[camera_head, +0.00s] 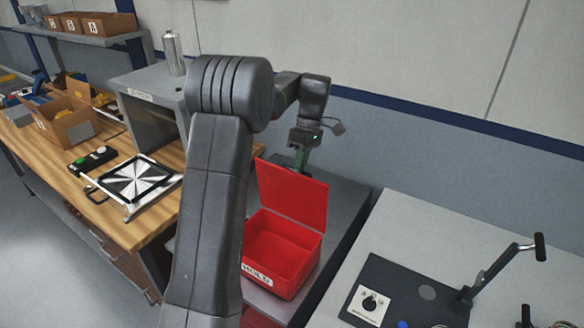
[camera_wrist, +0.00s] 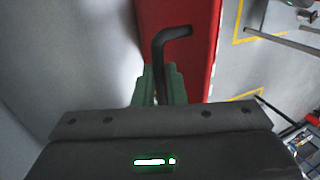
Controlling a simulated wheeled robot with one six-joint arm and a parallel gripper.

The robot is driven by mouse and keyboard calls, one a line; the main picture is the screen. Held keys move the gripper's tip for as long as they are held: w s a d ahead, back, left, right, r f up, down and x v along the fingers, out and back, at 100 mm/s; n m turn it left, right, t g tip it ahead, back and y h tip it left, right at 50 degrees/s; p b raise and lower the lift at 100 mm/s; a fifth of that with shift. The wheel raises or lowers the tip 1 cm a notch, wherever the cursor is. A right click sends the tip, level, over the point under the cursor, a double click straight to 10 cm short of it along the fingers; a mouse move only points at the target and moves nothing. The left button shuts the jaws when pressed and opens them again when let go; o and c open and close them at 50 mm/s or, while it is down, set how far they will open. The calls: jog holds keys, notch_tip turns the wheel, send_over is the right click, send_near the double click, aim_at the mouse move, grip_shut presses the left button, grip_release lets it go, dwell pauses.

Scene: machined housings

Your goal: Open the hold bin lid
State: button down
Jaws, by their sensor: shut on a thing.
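The red hold bin (camera_head: 285,262) stands on a dark grey bench, with a "HOLD" label on its front. Its lid (camera_head: 293,196) is raised to about upright, and the inside of the bin shows and looks empty. In the wrist view my gripper's green fingers (camera_wrist: 159,88) are shut on a black bent handle (camera_wrist: 172,40), which lies against the red lid (camera_wrist: 203,55). The handle's lower part is hidden between the fingers.
A wooden bench (camera_head: 85,180) with a metal plate fixture (camera_head: 137,180), a cardboard box (camera_head: 68,122) and a grey cabinet stands at left. At right, a pale table (camera_head: 440,240) carries a dark fixture with a lever (camera_head: 490,275). The wall is close behind my gripper.

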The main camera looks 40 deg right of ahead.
jog(key=shift+w+d+f+y, duration=0.2)
jog(key=shift+d+f+y, duration=0.2)
jog(key=shift+d, duration=0.15)
jog(key=shift+w+d+f+y, duration=0.15)
jog(key=shift+d+f+y, duration=0.25)
jog(key=shift+d, duration=0.15)
jog(key=c, duration=1.5)
grip_release()
jog(key=shift+d, duration=0.1)
jog(key=shift+r, duration=0.15)
